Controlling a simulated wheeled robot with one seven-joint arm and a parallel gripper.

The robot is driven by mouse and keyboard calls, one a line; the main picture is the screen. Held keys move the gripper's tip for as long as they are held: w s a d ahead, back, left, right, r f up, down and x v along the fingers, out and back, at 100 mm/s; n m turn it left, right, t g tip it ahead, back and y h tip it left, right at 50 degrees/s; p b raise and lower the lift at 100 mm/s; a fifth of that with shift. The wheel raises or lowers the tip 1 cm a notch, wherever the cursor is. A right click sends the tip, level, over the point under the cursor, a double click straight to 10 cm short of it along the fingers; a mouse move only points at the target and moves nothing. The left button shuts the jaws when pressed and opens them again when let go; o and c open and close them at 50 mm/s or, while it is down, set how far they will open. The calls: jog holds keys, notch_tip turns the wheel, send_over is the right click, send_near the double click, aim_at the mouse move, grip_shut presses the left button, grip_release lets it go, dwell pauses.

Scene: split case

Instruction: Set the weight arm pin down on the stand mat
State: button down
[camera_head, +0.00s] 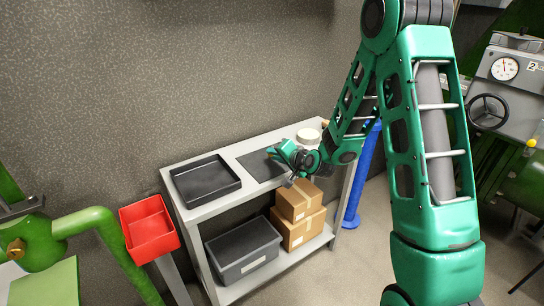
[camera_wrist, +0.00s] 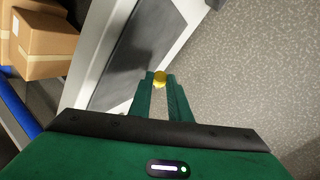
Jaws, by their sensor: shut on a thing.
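My gripper (camera_wrist: 161,82) is shut on a small yellow thing, the weight arm pin (camera_wrist: 160,76), between its fingertips. Only the pin's rounded yellow end shows; the fingers hide the rest. In the head view my gripper (camera_head: 274,152) is over the dark stand mat (camera_head: 254,168) on the right part of the grey stand's top. In the wrist view the mat (camera_wrist: 137,45) lies beyond and left of the fingertips, with a shadow across it. I cannot tell the pin's height above the mat. The pin cannot be made out in the head view.
A black tray (camera_head: 205,182) sits left of the mat. A white round-topped container (camera_head: 308,136) stands on the right. Cardboard boxes (camera_head: 298,233) and a grey bin (camera_head: 243,252) fill the lower shelf. A red bin (camera_head: 149,230) is to the left. The wall rises behind the stand.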

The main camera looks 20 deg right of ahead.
jog(key=shift+f, duration=0.95)
jog(key=c, duration=1.6)
grip_release()
jog(key=shift+o, duration=0.2)
jog(key=shift+s+f, duration=0.1)
